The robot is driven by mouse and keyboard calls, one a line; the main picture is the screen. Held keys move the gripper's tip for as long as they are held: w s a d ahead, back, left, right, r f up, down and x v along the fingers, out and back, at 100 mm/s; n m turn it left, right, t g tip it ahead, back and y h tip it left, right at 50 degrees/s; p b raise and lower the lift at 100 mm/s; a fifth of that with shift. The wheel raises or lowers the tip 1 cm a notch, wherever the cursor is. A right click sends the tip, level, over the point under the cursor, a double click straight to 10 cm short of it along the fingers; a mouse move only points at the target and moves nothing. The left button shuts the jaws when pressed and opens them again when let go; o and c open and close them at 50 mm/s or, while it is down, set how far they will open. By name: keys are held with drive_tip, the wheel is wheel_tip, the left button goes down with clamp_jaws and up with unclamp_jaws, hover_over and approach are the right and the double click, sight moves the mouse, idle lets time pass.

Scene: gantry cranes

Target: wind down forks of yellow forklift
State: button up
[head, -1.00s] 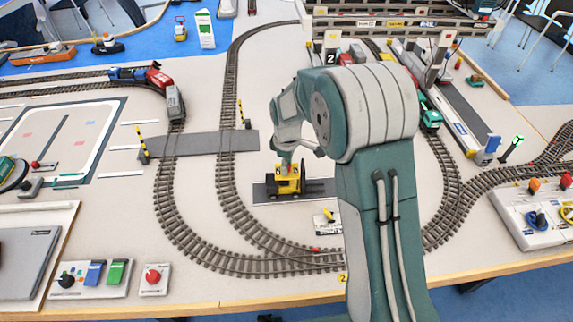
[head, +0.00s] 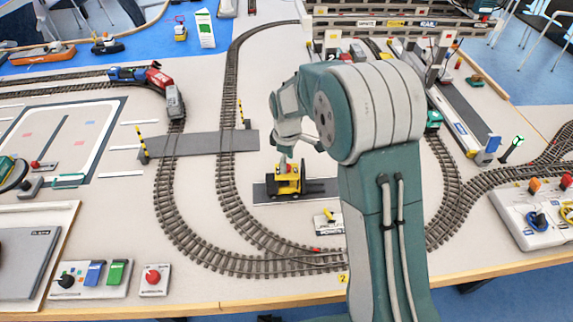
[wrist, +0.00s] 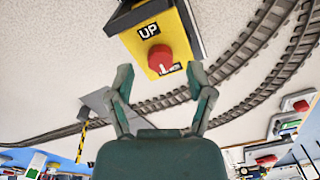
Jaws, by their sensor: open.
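The small yellow forklift (head: 287,184) stands on a dark grey strip near the middle of the table in the head view. In the wrist view its yellow body (wrist: 176,30) fills the top middle, with an "UP" label and a red knob (wrist: 160,58) on the near face. A second label beside the knob is partly covered. My gripper (wrist: 160,72) is open and empty, its two fingers apart on either side of the knob in the picture. In the head view my gripper (head: 290,147) hangs just above the forklift.
Curved railway track (head: 229,195) runs around the forklift. A small white sign (head: 328,222) lies in front of it. Control boxes with coloured buttons (head: 92,279) stand at the front left, and another panel (head: 535,215) at the right.

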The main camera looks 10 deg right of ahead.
wheel_tip(320, 180, up, 10)
idle(0.3)
idle(0.3)
drive_tip(key=s+d+r+m+t, duration=0.1)
drive_tip(key=s+d+r+m, duration=0.2)
drive_tip(key=s+r, duration=0.25)
drive_tip(key=s+d+r+m+t, duration=0.2)
drive_tip(key=s+d+r+m, duration=0.1)
drive_tip(key=s+r, duration=0.3)
drive_tip(key=s+d+m+t, duration=0.2)
drive_tip(key=s+m, duration=0.5)
drive_tip(key=s, duration=0.9)
drive_tip(key=shift+s+d+f+t, duration=0.35)
drive_tip(key=shift+d+f, duration=0.1)
drive_tip(key=shift+d, duration=0.25)
